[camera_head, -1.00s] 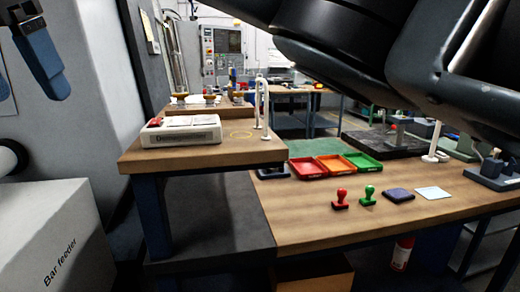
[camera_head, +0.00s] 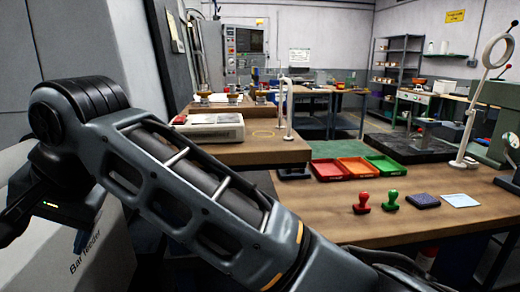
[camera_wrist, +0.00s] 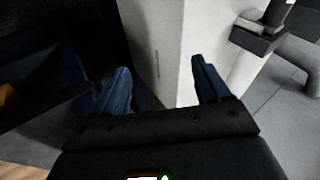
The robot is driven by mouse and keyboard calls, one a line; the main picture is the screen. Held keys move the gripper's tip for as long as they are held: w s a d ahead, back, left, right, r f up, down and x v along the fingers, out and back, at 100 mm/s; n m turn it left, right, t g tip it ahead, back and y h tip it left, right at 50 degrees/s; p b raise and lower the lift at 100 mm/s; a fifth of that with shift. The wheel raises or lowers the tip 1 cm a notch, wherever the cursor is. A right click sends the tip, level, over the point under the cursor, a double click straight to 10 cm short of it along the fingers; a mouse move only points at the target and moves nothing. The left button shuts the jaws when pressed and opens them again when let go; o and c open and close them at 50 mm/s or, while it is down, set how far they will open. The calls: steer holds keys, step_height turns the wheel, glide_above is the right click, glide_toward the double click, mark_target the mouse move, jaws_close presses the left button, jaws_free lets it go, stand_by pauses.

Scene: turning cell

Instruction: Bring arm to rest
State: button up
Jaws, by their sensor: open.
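My gripper shows in the wrist view (camera_wrist: 158,90), its two blue fingers spread apart with nothing between them. Beyond the fingers are a pale cabinet side and the grey floor. In the head view my arm reaches from the bottom middle up to the left, and its wrist end hangs at the left edge in front of the white bar feeder (camera_head: 95,255). The gripper's fingertips cannot be made out in the head view.
The wooden bench (camera_head: 330,215) holds a red stamp (camera_head: 362,202), a green stamp (camera_head: 391,200), a dark pad (camera_head: 422,201), a pale blue square (camera_head: 460,200), and red (camera_head: 326,169), orange (camera_head: 356,167) and green (camera_head: 387,165) trays. A white box device (camera_head: 212,127) sits on the raised bench.

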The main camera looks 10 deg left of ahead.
steer(key=s+d+f+m+t+y, duration=0.1)
steer(key=d+f+y, duration=0.2)
steer(key=f, duration=0.3)
steer(key=s+d+f+m+t+y, duration=0.1)
steer(key=d+f+m+t+y, duration=0.15)
steer(key=f, duration=0.45)
steer(key=s+d+f+m+t+h, duration=0.25)
steer(key=d+f+t, duration=0.2)
steer(key=d, duration=0.65)
steer(key=s+d+f+m+t+h, duration=0.1)
steer(key=s+d+f+t, duration=0.2)
steer(key=d+f, duration=0.55)
steer(key=s+d+r+t+h, duration=0.1)
steer(key=s+d+h, duration=0.3)
steer(key=d, duration=0.5)
steer(key=s+d+t+h, duration=0.1)
steer(key=s+d, duration=0.5)
steer(key=d, duration=0.2)
steer(key=s+d+r+n+h, duration=0.1)
steer(key=s+d+r+h, duration=0.1)
steer(key=s+d+r, duration=0.2)
steer(key=s+d+r+n+t+h, duration=0.1)
steer(key=s+d+r, duration=0.3)
steer(key=s+d, duration=0.4)
steer(key=shift+s+n+h, duration=0.45)
steer(key=shift+n+h, duration=0.05)
steer(key=shift+n, duration=0.3)
steer(key=shift+f, duration=0.1)
steer(key=shift+c, duration=0.2)
